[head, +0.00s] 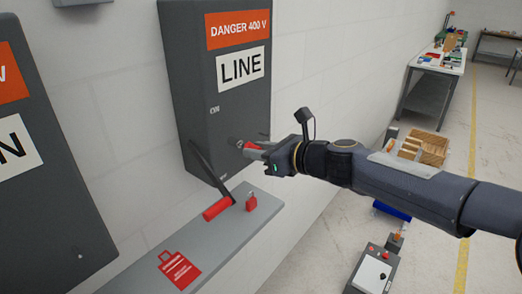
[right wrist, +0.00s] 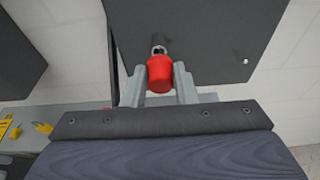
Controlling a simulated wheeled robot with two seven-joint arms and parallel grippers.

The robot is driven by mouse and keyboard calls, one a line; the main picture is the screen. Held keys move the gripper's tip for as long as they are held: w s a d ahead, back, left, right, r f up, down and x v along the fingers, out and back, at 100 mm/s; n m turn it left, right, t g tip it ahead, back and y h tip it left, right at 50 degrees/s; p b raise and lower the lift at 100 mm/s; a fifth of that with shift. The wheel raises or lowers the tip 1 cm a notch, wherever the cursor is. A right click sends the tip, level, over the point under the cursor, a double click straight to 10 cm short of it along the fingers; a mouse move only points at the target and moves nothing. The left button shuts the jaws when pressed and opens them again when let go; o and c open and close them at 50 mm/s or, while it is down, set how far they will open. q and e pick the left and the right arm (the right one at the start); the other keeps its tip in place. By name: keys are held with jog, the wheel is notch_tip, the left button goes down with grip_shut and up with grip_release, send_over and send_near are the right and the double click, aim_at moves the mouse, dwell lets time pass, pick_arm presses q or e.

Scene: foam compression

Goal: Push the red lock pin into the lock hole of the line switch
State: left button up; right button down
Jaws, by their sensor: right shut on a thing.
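The line switch (head: 212,95) is a dark grey wall box labelled LINE and DANGER 400 V; its lower front also shows in the right wrist view (right wrist: 200,30). My right gripper (head: 252,149) is shut on the red lock pin (right wrist: 160,74) at the lower right of the box front. In the right wrist view a grey metal tip shows beyond the red head, at a dark round spot on the box. I cannot tell how deep the tip sits. The lock hole itself is hidden. The switch lever with a red handle (head: 217,208) points down. My left gripper is not in view.
A grey shelf (head: 225,240) below the switch bears a red padlock (head: 251,202) and a red printed tag mark (head: 178,270). Another dark box (head: 45,190) hangs at left. A wooden crate (head: 433,150) and workbench (head: 437,70) stand beyond my arm.

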jog(key=shift+w+a+p, duration=0.35)
jog(key=shift+w+a, duration=0.3)
jog(key=shift+a, duration=0.25)
jog(key=c, duration=1.1)
grip_release()
jog(key=shift+d, duration=0.1)
jog(key=shift+s+d+b, duration=0.25)
jog(key=shift+s+d, duration=0.65)
jog(key=shift+d, duration=0.3)
jog(key=shift+s+d+b, duration=0.25)
jog(key=shift+s+d, duration=0.6)
jog(key=shift+d, duration=0.3)
